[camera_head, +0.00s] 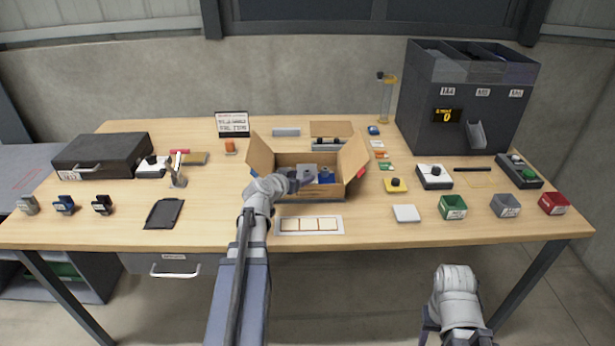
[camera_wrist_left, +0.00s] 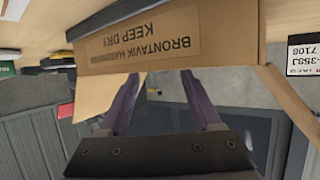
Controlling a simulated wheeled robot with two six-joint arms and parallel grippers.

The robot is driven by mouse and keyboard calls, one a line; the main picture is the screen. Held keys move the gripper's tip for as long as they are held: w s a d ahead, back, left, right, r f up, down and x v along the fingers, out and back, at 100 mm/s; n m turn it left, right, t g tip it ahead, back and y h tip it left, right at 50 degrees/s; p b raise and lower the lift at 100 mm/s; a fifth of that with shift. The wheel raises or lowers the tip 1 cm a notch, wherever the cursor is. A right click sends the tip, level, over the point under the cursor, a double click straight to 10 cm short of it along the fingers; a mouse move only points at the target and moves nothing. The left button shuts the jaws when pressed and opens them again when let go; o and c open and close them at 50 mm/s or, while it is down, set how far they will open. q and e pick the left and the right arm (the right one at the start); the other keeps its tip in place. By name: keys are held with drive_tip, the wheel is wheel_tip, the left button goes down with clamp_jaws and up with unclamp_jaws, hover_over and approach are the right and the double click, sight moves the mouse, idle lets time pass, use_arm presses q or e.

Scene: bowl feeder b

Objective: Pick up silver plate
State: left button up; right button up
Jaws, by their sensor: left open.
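An open cardboard box (camera_head: 312,194) stands in the middle of the table. Inside it a pale grey, plate-like piece (camera_head: 306,169) shows beside a blue item (camera_head: 327,177); I take the grey piece for the silver plate, though it is small and partly hidden. My left gripper (camera_head: 302,178) is at the left part of the box opening, close to the grey piece. In the left wrist view my left gripper (camera_wrist_left: 161,75) is open with nothing between its fingers, and the box's printed cardboard (camera_wrist_left: 170,45) lies just beyond. My right arm is low at right, its gripper (camera_head: 428,322) off the table and mostly hidden.
A white-framed tray (camera_head: 310,226) lies before the box. A pale square pad (camera_head: 406,213) and a green bin (camera_head: 453,207) are to its right. A tall dark feeder (camera_head: 465,100) stands at back right, a black case (camera_head: 100,152) at left.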

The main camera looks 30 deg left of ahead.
sight(305, 174)
use_arm(q)
drive_tip(key=shift+b+x, duration=1)
drive_tip(key=shift+x, duration=1.7)
drive_tip(key=shift+s, duration=0.1)
drive_tip(key=shift+c, duration=0.5)
clamp_jaws()
